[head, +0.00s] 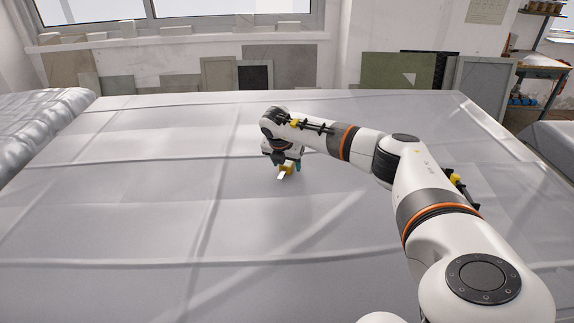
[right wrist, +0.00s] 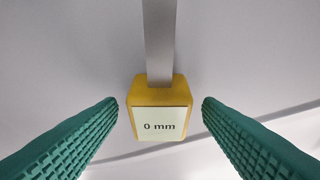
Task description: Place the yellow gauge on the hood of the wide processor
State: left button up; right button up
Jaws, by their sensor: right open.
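The yellow gauge (head: 287,169) is at the middle of the large pale grey surface (head: 150,220), which looks like the hood of the wide processor. In the right wrist view, the gauge (right wrist: 159,90) has a white face reading "0 mm" and a grey metal strip running up from it. My right gripper (head: 284,165) is open, with its green ridged fingers on either side of the gauge. In the right wrist view, a gap shows between the gauge and each finger of the gripper (right wrist: 160,108). My left gripper is not in view.
The grey surface is broad and clear around my right arm, with faint raised seams. Panels (head: 383,71) lean against the back wall. A shelf rack (head: 540,75) stands at the far right. Another silvery surface (head: 40,125) lies at the far left.

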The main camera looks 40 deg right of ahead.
jog(key=c, duration=1.2)
